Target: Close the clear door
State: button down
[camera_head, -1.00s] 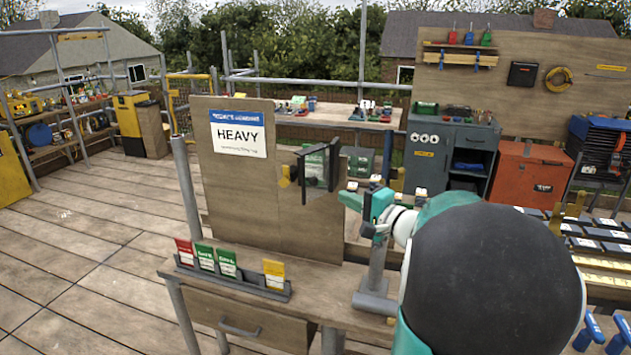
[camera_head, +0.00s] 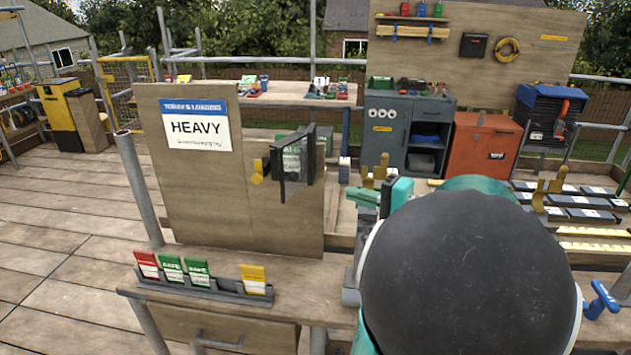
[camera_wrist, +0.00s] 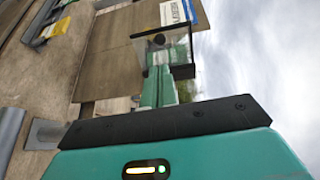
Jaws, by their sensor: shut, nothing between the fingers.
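The clear door (camera_head: 292,162) has a dark frame and stands out from the upright wooden board (camera_head: 210,215), at an angle to it. A green and white card shows through or behind its pane. The door also shows in the wrist view (camera_wrist: 176,50), just beyond my fingertips. My gripper (camera_head: 362,197) is teal, shut and empty, to the right of the door and slightly lower in the head view. In the wrist view my gripper (camera_wrist: 160,74) points at the door and overlaps its lower edge. I cannot tell whether they touch.
A card rack (camera_head: 205,286) with red, green and yellow cards stands on the bench below. A grey post (camera_head: 138,190) rises at the left.

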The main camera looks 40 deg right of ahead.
aim_at(296, 177)
jog(key=w, duration=0.4)
jog(key=w+a, duration=0.1)
jog(key=w, duration=0.3)
jog(key=w+a, duration=0.1)
jog(key=w, duration=0.3)
jog(key=shift+w+a+f, duration=0.2)
jog(key=shift+w+f, duration=0.15)
jog(key=shift+f, duration=0.05)
jog(key=shift+w+a+h, duration=0.15)
jog(key=shift+w+h, duration=0.05)
jog(key=shift+h, duration=0.1)
